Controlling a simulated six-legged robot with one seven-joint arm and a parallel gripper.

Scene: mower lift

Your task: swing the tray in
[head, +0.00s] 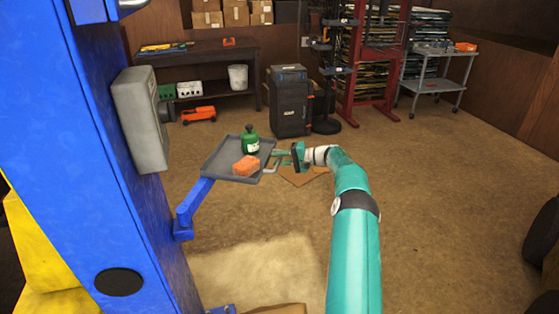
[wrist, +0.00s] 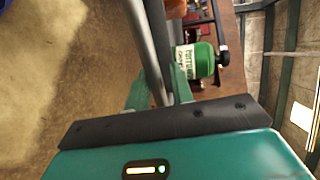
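The grey tray (head: 222,164) is held out from the blue lift column (head: 95,160) on a blue swing arm (head: 194,202). A green bottle (head: 250,140) stands upright on it, with an orange block (head: 246,166) in front. A pale bar-like handle (head: 268,165) is at the tray's right edge. My gripper (head: 281,157) is at this handle. In the wrist view, my two green fingers (wrist: 160,88) lie on either side of grey bars (wrist: 157,40); whether they press on them is unclear. The green bottle also shows there (wrist: 196,60).
A grey box (head: 140,118) is fixed to the column. Behind stand a workbench (head: 200,58), a black wheeled case (head: 289,102), a red rack (head: 375,70) and a metal cart (head: 437,78). A brown flat piece (head: 303,177) lies below the gripper.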

